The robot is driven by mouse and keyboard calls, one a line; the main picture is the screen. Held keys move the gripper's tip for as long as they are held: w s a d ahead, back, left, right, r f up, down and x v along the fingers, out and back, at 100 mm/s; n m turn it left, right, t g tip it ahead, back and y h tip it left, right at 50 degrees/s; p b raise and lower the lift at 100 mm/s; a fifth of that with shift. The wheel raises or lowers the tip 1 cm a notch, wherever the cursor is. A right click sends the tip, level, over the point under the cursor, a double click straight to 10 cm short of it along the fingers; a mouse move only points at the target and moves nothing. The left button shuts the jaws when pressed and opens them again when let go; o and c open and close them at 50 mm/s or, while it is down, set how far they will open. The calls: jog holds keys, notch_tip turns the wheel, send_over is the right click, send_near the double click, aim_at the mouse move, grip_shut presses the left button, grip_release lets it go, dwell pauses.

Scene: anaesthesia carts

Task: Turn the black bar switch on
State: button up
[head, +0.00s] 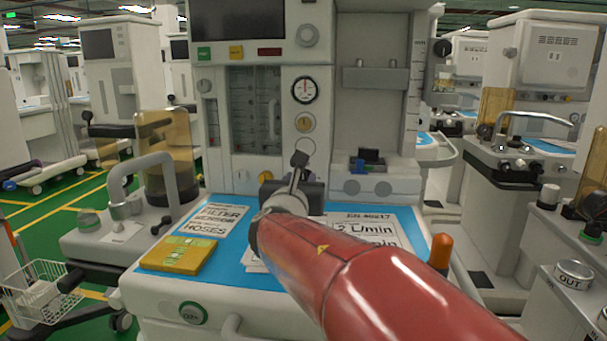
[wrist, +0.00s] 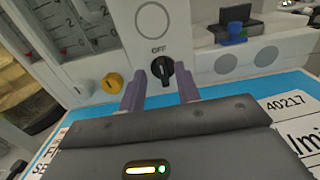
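The black bar switch (wrist: 161,71) is on the white front panel of the cart, just below the word OFF, in the wrist view. Its bar stands about upright, with a light mark at its top, toward OFF. My gripper (wrist: 160,84) is open, with one purple-grey finger to the left of the switch and one to the right. Gaps show between the fingers and the switch, and nothing is held. In the head view my gripper (head: 297,176) is in front of the panel, and I cannot clearly tell the switch from the dark gripper parts there.
A yellow knob (wrist: 112,83) is left of the switch. A blue-and-black fitting (head: 367,162) is at its right. Below lies a blue mat (head: 228,255) with printed sheets and a yellow box (head: 178,254). A curved grey pipe (head: 130,175) stands at left.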

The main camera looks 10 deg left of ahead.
aim_at(303, 174)
jog(key=shift+w, duration=1.55)
jog(key=shift+c, duration=0.2)
grip_shut()
